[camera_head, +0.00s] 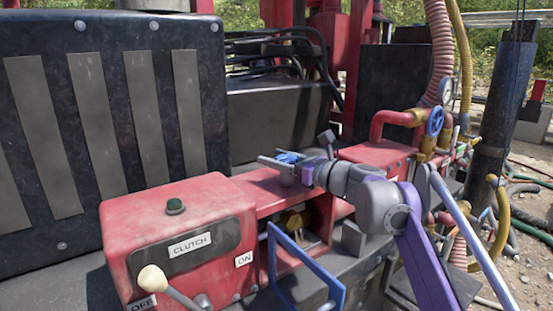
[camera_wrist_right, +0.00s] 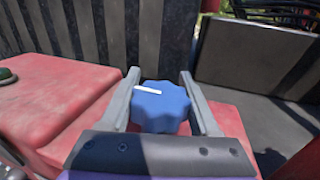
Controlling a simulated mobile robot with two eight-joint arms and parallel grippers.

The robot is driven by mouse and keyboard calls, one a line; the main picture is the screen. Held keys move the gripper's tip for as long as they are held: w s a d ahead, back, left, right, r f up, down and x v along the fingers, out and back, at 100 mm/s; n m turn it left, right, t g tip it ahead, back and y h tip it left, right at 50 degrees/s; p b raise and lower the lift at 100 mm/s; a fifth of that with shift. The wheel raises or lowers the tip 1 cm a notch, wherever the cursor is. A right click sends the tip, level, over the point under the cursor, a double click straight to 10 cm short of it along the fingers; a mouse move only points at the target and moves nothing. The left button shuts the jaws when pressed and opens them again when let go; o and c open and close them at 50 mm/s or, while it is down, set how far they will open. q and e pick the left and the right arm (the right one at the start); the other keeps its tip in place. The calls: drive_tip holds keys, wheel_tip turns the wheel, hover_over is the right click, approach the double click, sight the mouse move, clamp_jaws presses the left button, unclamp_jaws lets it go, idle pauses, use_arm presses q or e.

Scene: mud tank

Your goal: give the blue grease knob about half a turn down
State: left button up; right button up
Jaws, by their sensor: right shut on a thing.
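The blue grease knob (camera_wrist_right: 160,107) is a scalloped blue cap with a white mark across its top left. In the right wrist view it sits between the two grey fingers of my right gripper (camera_wrist_right: 161,95), which is shut on it. In the head view the knob (camera_head: 288,157) shows as a small blue piece at my right gripper (camera_head: 278,164), above the red housing. The fingers hide its sides. My left gripper is not in view.
A red clutch box (camera_head: 180,240) with a green button and a cream-knobbed lever (camera_head: 152,279) stands left of the knob. A blue frame handle (camera_head: 305,265) stands in front. A blue valve wheel (camera_head: 435,120) is on red pipework at right. A dark slatted panel (camera_head: 110,120) rises behind.

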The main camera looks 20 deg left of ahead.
drive_tip(key=shift+m+t, duration=0.3)
drive_tip(key=shift+t, duration=0.1)
drive_tip(key=shift+w+m+t+h, duration=0.1)
drive_tip(key=shift+m+t+h, duration=0.5)
drive_tip(key=shift+t+h, duration=0.15)
drive_tip(key=shift+w+d+r+m+t+h+p, duration=0.15)
drive_tip(key=shift+m+t+h+p, duration=0.15)
drive_tip(key=shift+m+t+h, duration=0.5)
drive_tip(key=t+p, duration=0.1)
drive_tip(key=m+t+h+p, duration=0.2)
drive_tip(key=shift+w+d+r, duration=0.15)
drive_tip(key=shift+w+d, duration=0.15)
drive_tip(key=shift+d+m+h+p, duration=0.1)
drive_tip(key=shift+m+h+p, duration=0.2)
drive_tip(key=shift+h+p, duration=0.05)
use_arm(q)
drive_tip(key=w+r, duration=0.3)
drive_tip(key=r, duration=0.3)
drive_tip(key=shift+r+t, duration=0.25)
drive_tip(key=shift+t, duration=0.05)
use_arm(e)
drive_tip(key=shift+f, duration=0.2)
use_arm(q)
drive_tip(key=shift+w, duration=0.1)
use_arm(e)
drive_tip(key=o, duration=1.4)
drive_tip(key=shift+w, duration=0.1)
drive_tip(key=shift+c, duration=0.2)
